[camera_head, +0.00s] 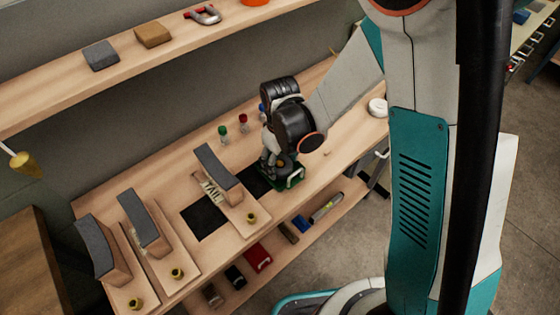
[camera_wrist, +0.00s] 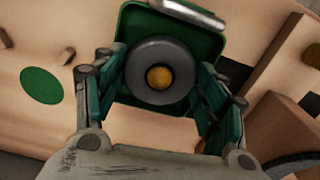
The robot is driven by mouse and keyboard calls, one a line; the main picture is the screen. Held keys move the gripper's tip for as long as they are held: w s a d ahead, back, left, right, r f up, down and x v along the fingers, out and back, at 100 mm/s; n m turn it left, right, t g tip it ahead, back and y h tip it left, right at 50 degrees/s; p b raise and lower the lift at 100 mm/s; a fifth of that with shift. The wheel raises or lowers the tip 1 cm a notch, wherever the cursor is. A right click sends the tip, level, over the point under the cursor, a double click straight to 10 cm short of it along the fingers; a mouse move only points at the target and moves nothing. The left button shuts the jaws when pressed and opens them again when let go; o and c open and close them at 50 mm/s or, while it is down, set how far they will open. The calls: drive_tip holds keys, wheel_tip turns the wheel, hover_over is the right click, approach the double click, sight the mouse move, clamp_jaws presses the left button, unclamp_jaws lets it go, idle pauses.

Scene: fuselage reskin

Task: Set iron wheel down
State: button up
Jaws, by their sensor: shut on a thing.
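The iron wheel shows in the wrist view as a dark grey round wheel (camera_wrist: 158,95) with a yellow-brown centre. It sits against a green base (camera_wrist: 135,30) with a pale metal handle (camera_wrist: 188,12). My gripper (camera_wrist: 160,82) has its two green fingers on either side of the wheel and is shut on it. In the head view my gripper (camera_head: 272,160) points down over the bench, with the green base (camera_head: 269,184) just below it, near the front edge. The wheel is mostly hidden there by my fingers. I cannot tell whether the base touches the bench.
Curved grey-topped blocks (camera_head: 218,170) stand on boards along the wooden bench (camera_head: 180,165). A black square (camera_head: 203,217) lies left of my gripper. Small green (camera_head: 223,134) and red (camera_head: 243,122) bottles stand behind. A lower shelf holds several items, including a red one (camera_head: 258,258).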

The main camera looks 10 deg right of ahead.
sight(280, 164)
drive_tip(key=shift+f, duration=0.15)
drive_tip(key=o, duration=1.7)
wheel_tip(280, 164, up, 12)
drive_tip(key=p, duration=0.4)
drive_tip(key=shift+r, duration=0.25)
